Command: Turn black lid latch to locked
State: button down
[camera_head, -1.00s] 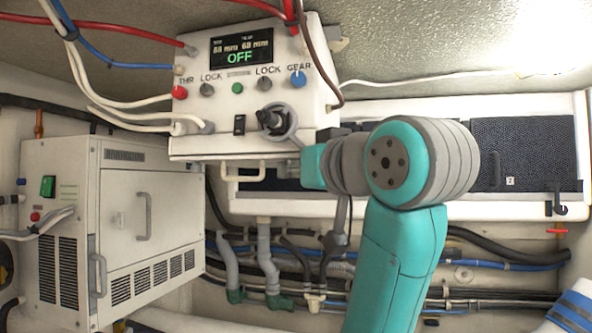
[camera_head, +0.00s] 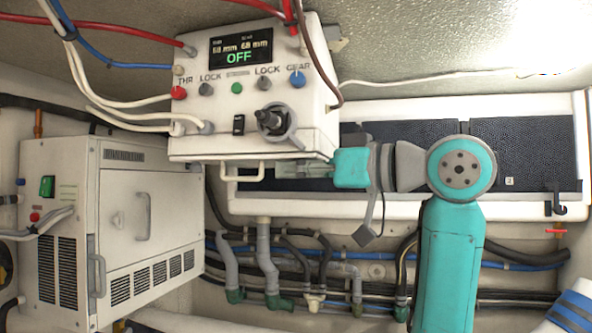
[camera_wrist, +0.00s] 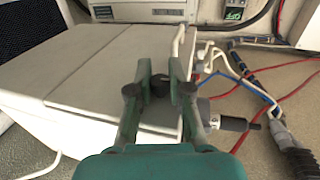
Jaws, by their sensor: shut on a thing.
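The black lid latch (camera_wrist: 158,86) is a small dark knob on the white underside of the control box, between my fingertips in the wrist view. My gripper (camera_wrist: 162,76) is shut on it, one green finger on each side. In the head view, my gripper (camera_head: 290,170) reaches leftward beneath the control box (camera_head: 323,118), and the latch cannot be made out there. The white lid (camera_wrist: 110,75) and its handle (camera_wrist: 177,45) lie close to the fingers; the handle also shows under the box in the head view (camera_head: 245,172). Which way the latch is turned is unclear.
The box front carries knobs, an OFF display (camera_head: 241,47) and a dark round connector (camera_head: 273,122). A white cabinet (camera_head: 140,215) stands left. Cables and grey hoses (camera_head: 265,255) run along the wall below. A dark mesh panel (camera_head: 530,150) lies right.

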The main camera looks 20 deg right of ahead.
dwell(0.4)
jog(key=c, duration=1.1)
grip_release()
jog(key=shift+w, duration=0.1)
jog(key=shift+o, duration=0.2)
jog(key=v, duration=1.2)
